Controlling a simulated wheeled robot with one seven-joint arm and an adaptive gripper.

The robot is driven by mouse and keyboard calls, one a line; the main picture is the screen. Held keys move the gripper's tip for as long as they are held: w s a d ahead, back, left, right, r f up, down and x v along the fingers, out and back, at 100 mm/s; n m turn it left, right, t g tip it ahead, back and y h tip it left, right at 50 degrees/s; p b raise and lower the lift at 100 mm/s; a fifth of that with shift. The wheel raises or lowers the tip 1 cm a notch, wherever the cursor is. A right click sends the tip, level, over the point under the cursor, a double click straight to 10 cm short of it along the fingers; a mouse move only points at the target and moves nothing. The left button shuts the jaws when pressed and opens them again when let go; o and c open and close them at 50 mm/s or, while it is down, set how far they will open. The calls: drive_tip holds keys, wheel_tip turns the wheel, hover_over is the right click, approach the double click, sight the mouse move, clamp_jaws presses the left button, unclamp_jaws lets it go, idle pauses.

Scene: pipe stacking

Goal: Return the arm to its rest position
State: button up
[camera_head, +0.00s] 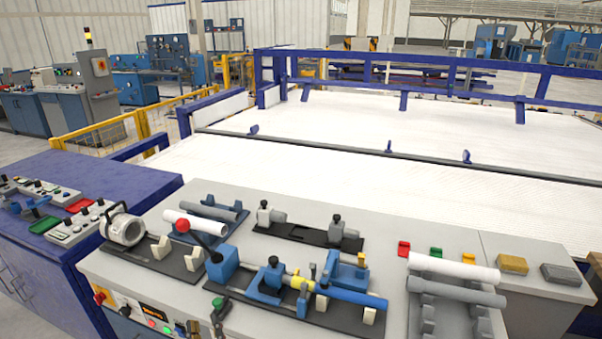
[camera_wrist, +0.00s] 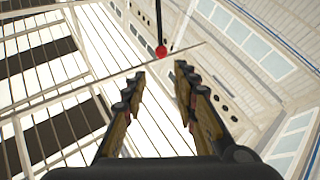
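My gripper (camera_wrist: 160,75) shows in the wrist view with its two fingers apart and nothing between them. It points toward pale walls and roof structure, with no worktop in sight there. Neither my gripper nor my arm shows in the head view. There, a white pipe (camera_head: 453,267) lies above a grey pipe (camera_head: 457,291) on the grey holder at the right of the bench. Another white pipe (camera_head: 196,223) and a grey pipe (camera_head: 208,208) lie at the left middle. A blue fixture (camera_head: 270,278) with a long blue bar stands at the front.
The grey bench (camera_head: 385,230) also carries a black plate (camera_head: 305,234) with small clamps and a round metal part (camera_head: 124,230). Behind is a white bed with a blue rail (camera_head: 400,60). A blue cabinet (camera_head: 60,230) adjoins left.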

drive_tip(key=s+a+f+g+h, duration=0.1)
drive_tip(key=s+f+g, duration=0.1)
drive_tip(key=f+g, duration=0.65)
drive_tip(key=s+a+f+g+h, duration=0.1)
drive_tip(key=s+f+g+h, duration=0.1)
drive_tip(key=f+g, duration=0.65)
drive_tip(key=s+d+r+m+h+p, duration=0.1)
drive_tip(key=s+d+r+m+h, duration=0.1)
drive_tip(key=d+r, duration=0.8)
drive_tip(key=s+d+r+m+h+p, duration=0.1)
drive_tip(key=s+d+r, duration=0.4)
drive_tip(key=d+r, duration=0.5)
drive_tip(key=s+d+r+m+h+p, duration=0.2)
drive_tip(key=d+r, duration=0.7)
drive_tip(key=d, duration=1.3)
drive_tip(key=s+m+h, duration=0.1)
drive_tip(key=s+m, duration=0.1)
drive_tip(key=shift+d+r+m+t, duration=0.2)
drive_tip(key=shift+r+m+t, duration=0.1)
drive_tip(key=shift+r+m, duration=0.1)
